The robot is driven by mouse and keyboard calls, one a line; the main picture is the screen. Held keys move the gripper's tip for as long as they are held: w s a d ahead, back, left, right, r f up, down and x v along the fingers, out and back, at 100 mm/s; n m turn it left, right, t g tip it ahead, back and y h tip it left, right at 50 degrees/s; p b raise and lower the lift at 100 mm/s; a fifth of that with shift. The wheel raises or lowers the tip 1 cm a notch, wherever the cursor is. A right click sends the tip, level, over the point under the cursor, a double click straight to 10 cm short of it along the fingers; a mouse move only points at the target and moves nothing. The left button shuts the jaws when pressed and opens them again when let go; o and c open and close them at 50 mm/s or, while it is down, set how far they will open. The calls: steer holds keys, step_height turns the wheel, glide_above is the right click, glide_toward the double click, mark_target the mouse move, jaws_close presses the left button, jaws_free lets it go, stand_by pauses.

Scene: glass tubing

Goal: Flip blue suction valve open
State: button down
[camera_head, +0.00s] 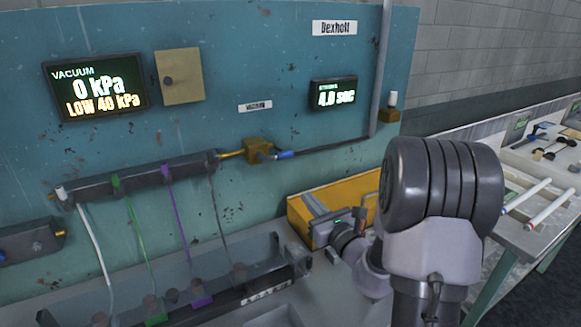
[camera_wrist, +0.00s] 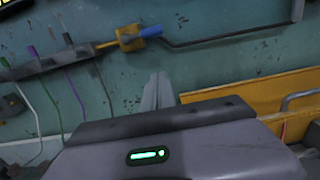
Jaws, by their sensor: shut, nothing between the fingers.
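The suction valve has a brass body (camera_head: 258,150) and a blue handle (camera_head: 285,154) on the teal wall panel, between the dark manifold and a black line running right. The handle lies roughly in line with that black line. In the wrist view the blue handle (camera_wrist: 151,32) and brass body (camera_wrist: 128,39) show near the top, beyond my fingertips. My gripper (camera_head: 308,201) is below and right of the valve in the head view, apart from it. Its fingers (camera_wrist: 157,88) are together and empty in the wrist view. My arm hides part of the bench.
The dark manifold (camera_head: 140,180) carries white, green, purple and grey tubes hanging to a rack below. A yellow bin (camera_head: 300,214) stands close behind my gripper. The vacuum display (camera_head: 95,87) reads 0 kPa, LOW 40 kPa. A side table (camera_head: 540,240) with tubes is at right.

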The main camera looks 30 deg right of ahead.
mark_target(276, 154)
steer(key=w+r+b, duration=0.1)
steer(key=w+r, duration=0.3)
steer(key=w, duration=0.6)
steer(key=shift+w+a+r+b, duration=0.2)
steer(key=shift+w+b, duration=0.15)
steer(key=shift+b, duration=0.05)
steer(key=shift+d, duration=0.1)
